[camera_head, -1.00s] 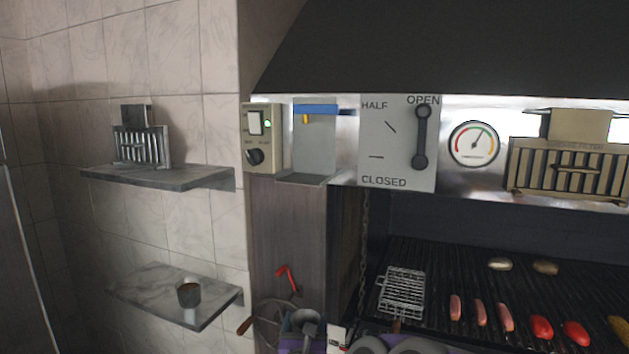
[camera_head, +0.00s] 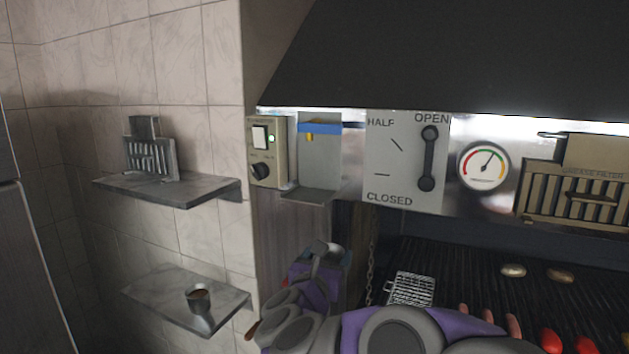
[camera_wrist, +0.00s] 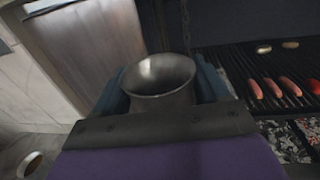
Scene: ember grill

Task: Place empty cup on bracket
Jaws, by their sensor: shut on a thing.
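My gripper (camera_head: 322,254) is shut on a grey metal cup (camera_wrist: 160,80). The cup is upright in the wrist view, its inside bare and empty. In the head view the cup (camera_head: 328,249) is small and partly hidden by the gripper. The bracket (camera_head: 312,194) is a grey metal plate with a small ledge at its foot and a blue strip across its top, fixed to the hood front. The gripper and cup are below the ledge, apart from it.
A second cup (camera_head: 199,299) with brown contents stands on the lower marble shelf (camera_head: 165,300). A switch box (camera_head: 268,152) is left of the bracket, a lever panel (camera_head: 405,160) right. The grill (camera_head: 460,262) carries food and a wire basket (camera_head: 411,289). A chain hangs beside the post.

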